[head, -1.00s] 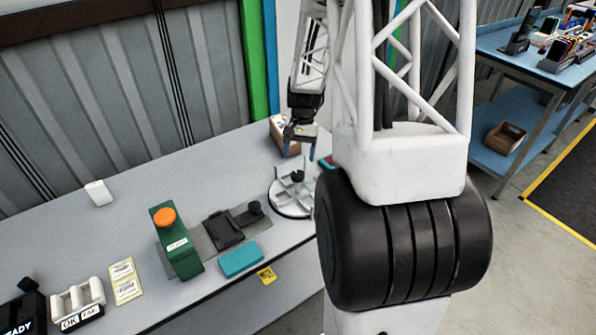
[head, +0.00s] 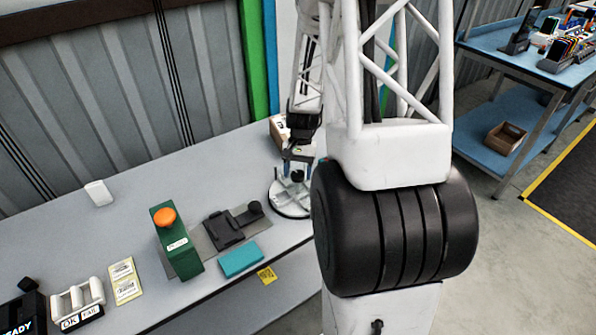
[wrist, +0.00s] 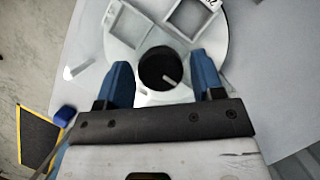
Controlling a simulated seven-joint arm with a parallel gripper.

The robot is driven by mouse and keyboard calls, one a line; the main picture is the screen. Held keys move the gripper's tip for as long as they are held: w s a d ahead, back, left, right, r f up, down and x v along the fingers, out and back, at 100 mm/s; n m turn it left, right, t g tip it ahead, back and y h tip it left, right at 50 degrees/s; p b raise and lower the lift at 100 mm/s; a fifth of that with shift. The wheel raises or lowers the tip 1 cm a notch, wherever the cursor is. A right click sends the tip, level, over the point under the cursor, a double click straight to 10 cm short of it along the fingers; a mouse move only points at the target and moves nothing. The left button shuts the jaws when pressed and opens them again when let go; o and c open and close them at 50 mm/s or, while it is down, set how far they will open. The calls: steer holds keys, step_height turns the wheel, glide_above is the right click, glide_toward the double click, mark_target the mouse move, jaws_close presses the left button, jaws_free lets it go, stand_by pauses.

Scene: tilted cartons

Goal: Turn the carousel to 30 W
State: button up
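The carousel (head: 283,206) is a round white disc with raised dividers and a dark central knob, on the grey bench near my arm. In the wrist view the carousel (wrist: 118,28) fills the top, with square frames and a partly cut-off label at its edge. My gripper (head: 297,170) is over the carousel's middle. In the wrist view my gripper (wrist: 163,75) has its two blue fingers apart, one on each side of the black knob (wrist: 158,67), with gaps visible between. The 30 W marking cannot be read.
A green box with an orange button (head: 178,240), a black fixture (head: 226,228) and a teal block (head: 240,259) stand left of the carousel. A cardboard box (head: 278,130) is behind it. The bench's back left is mostly clear.

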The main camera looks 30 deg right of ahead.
steer(key=c, duration=1)
steer(key=shift+c, duration=0.2)
